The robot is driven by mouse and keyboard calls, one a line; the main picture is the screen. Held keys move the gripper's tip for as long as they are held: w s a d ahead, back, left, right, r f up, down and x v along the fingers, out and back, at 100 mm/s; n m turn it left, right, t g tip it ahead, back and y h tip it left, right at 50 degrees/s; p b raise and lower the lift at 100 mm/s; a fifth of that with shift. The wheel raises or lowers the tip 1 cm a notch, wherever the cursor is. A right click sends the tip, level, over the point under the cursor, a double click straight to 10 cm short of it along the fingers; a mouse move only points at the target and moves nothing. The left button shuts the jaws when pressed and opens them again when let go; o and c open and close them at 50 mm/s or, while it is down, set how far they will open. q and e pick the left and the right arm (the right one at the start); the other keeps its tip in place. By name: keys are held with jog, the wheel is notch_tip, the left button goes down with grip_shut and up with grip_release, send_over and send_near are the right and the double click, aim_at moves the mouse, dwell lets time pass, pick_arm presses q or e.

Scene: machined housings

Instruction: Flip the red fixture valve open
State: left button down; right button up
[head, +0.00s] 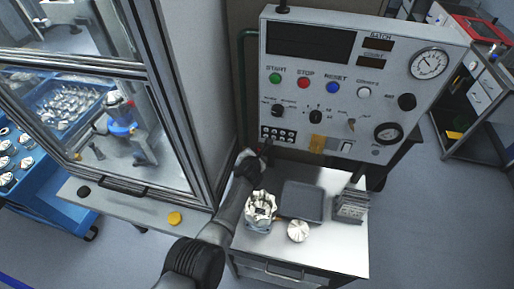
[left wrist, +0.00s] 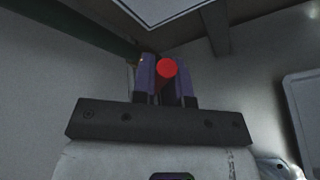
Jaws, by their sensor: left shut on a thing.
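The red valve handle (left wrist: 166,68) shows its round red end between the fingers of my left gripper (left wrist: 166,84) in the left wrist view. The fingers are closed on it from both sides. In the head view my left gripper (head: 262,151) is at the back left of the small table, just below the control panel. The handle is mostly hidden there by the gripper, and the valve body cannot be made out. My right gripper is not in view.
A machined housing (head: 260,207) stands in a holder on the table (head: 337,255), beside my left forearm. A dark tray (head: 302,201), a round metal part (head: 298,231) and a slotted rack (head: 351,205) are to its right. The control panel (head: 330,75) overhangs the back. A glazed cabinet (head: 122,185) stands left.

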pick_arm(q)
jog(key=shift+a+r+n+h+p, duration=0.3)
jog(key=shift+a+n+h+p, duration=0.1)
jog(key=shift+a+n+p, duration=0.3)
dwell(0.3)
jog(key=shift+f, duration=0.1)
jog(key=c, duration=1.2)
grip_release()
jog(key=shift+w, duration=0.1)
jog(key=shift+o, duration=0.2)
jog(key=shift+r, duration=0.2)
